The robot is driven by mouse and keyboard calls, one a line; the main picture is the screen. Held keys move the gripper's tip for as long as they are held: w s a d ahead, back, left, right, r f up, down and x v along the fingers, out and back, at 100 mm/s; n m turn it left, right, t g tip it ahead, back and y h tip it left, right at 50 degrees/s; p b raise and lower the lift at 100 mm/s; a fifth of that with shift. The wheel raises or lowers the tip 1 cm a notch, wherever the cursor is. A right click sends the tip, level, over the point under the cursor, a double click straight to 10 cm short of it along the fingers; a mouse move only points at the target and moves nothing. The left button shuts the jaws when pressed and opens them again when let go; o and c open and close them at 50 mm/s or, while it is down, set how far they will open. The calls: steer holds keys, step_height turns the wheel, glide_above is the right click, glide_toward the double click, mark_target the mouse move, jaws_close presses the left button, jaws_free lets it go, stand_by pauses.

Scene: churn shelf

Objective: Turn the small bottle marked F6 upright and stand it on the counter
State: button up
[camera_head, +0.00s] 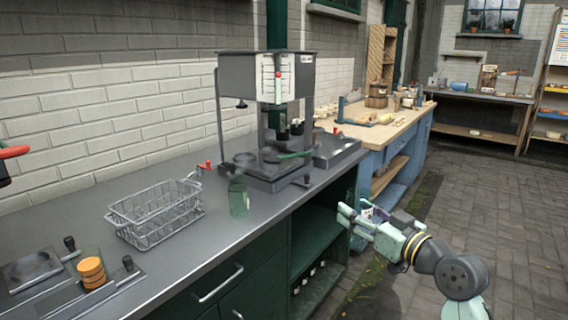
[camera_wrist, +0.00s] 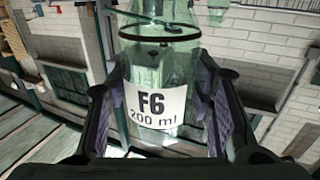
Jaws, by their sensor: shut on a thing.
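The small clear green bottle marked F6 (camera_wrist: 155,103) is between the two finger pads of my gripper (camera_wrist: 158,85) in the wrist view. Its white label reads F6, 200 ml, and a dark ring circles it above the label. My gripper is shut on it. In the head view my gripper (camera_head: 346,213) is off the front edge of the grey counter (camera_head: 205,240), to the right. Only a small white label patch shows at the fingers there. The bottle's outline and tilt are hard to make out.
A green glass vessel (camera_head: 239,196) stands near the counter's front edge. A wire basket (camera_head: 155,213) is left of it. A press-like machine (camera_head: 265,80) stands behind. An orange stack (camera_head: 92,271) sits at the front left. Counter room beside the glass vessel is bare.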

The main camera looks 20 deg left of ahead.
steer(key=s+a+r+n+g+y, duration=0.2)
steer(key=s+a+r, duration=0.7)
steer(key=a+r, duration=0.4)
steer(key=shift+a+g+p, duration=0.35)
steer(key=shift+a+g, duration=0.05)
steer(key=shift+a, duration=0.35)
